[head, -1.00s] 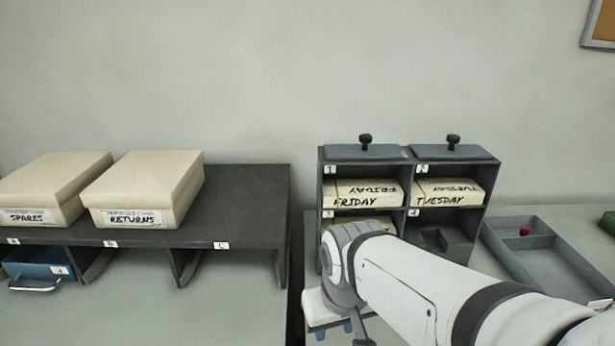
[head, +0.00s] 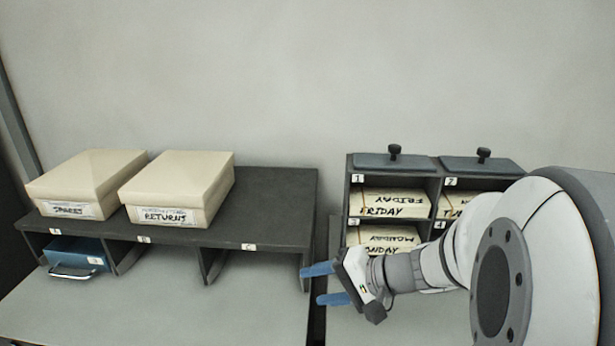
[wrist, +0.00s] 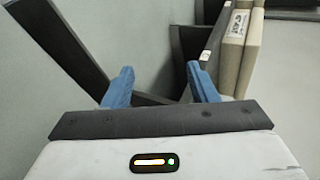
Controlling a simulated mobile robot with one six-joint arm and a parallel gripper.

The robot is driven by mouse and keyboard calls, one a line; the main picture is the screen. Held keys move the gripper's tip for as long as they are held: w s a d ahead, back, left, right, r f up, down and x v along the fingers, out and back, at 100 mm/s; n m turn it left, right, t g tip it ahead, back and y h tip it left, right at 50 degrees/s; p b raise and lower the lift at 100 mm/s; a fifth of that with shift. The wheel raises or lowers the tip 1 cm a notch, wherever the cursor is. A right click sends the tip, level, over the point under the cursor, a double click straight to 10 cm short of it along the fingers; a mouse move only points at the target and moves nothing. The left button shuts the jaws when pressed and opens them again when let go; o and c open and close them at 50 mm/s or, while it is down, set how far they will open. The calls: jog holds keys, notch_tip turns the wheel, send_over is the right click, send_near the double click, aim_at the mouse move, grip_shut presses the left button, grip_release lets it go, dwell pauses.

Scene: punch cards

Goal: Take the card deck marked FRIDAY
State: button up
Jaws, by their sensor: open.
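The cream FRIDAY deck (head: 392,203) lies in compartment 1, upper left of a dark rack (head: 437,182) in the head view, its handwritten label facing out. My gripper (head: 312,285) is open and empty, its blue fingers pointing left, away from the rack. It is lower than the FRIDAY deck and to its left, clear of it. The wrist view shows the open fingers (wrist: 158,80) with nothing between them; I cannot make out the FRIDAY deck there.
A MONDAY deck (head: 385,238) lies in compartment 3. A TUESDAY deck (head: 450,205) in compartment 2 is partly behind my arm. Left, a dark shelf (head: 270,200) carries SPARES (head: 85,185) and RETURNS (head: 178,190) boxes, with a blue drawer (head: 75,255) beneath. Bay C looks empty.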

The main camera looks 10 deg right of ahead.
jog(key=w+d+r+m+t, duration=0.3)
jog(key=w+d+m+t, duration=0.15)
jog(key=d, duration=0.25)
jog(key=m+t+h+p, duration=0.1)
jog(key=m+t+h, duration=0.4)
jog(key=t+h, duration=0.2)
send_near(395, 212)
jog(key=w, duration=0.2)
jog(key=w+a, duration=0.1)
jog(key=w, duration=0.2)
jog(key=shift+w+a+f, duration=0.1)
jog(key=shift+w+a, duration=0.05)
jog(key=shift+a, duration=0.1)
jog(key=shift+w+d, duration=0.1)
jog(key=shift+w, duration=0.2)
jog(key=w+p, duration=0.1)
jog(key=w, duration=0.1)
jog(key=w+p, duration=0.1)
jog(key=w, duration=0.1)
jog(key=w+a+p, duration=0.1)
jog(key=w, duration=0.2)
jog(key=shift+s, duration=0.1)
jog(key=shift+c, duration=0.3)
jog(key=shift+r, duration=0.25)
grip_shut()
